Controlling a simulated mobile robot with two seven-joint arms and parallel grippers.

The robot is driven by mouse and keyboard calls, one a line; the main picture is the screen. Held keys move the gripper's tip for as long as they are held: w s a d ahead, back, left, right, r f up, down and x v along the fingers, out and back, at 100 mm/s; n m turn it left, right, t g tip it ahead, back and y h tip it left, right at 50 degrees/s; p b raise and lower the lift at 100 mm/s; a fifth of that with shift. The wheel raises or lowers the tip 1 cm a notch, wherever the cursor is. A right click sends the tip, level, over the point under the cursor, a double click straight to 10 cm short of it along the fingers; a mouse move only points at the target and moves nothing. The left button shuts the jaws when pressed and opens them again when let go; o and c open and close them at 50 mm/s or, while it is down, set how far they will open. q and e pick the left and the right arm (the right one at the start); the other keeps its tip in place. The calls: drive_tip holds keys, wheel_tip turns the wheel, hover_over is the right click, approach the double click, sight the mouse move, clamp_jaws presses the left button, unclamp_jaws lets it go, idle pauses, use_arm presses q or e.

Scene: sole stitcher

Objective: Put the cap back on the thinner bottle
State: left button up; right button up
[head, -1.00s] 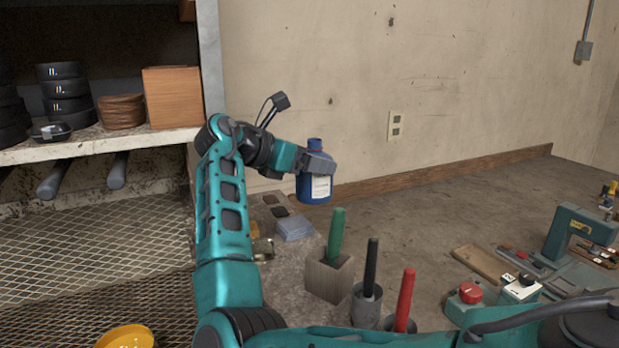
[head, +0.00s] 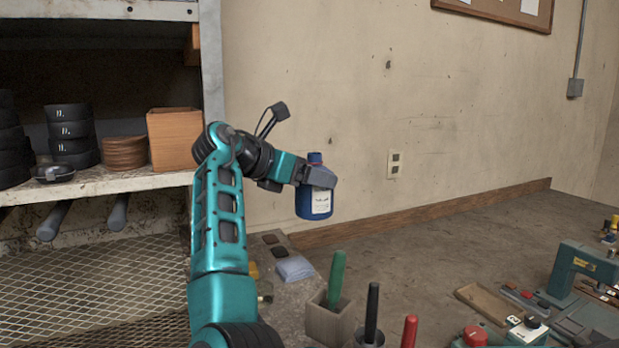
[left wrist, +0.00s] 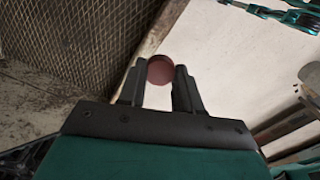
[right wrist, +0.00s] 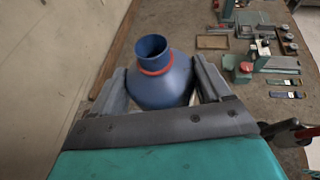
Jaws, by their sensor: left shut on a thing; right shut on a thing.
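A blue bottle (head: 313,203) with a white label is held upright in the head view. My right gripper (head: 322,176) is shut around its upper part. In the right wrist view the blue bottle (right wrist: 160,83) sits between the fingers of the right gripper (right wrist: 162,90). Its neck is open and uncapped, with a red ring around the base. In the left wrist view my left gripper (left wrist: 160,80) is shut on a dark red round cap (left wrist: 160,69). The left gripper and cap do not show in the head view.
A bench carries a green-handled tool in a block (head: 330,318), black and red handles, and a teal machine (head: 580,270) at right. A shelf (head: 110,185) with black rolls and a wooden box (head: 175,138) stands left. The wall is behind the bottle.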

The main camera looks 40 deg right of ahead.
drive_tip(key=o, duration=0.7)
drive_tip(key=c, duration=1)
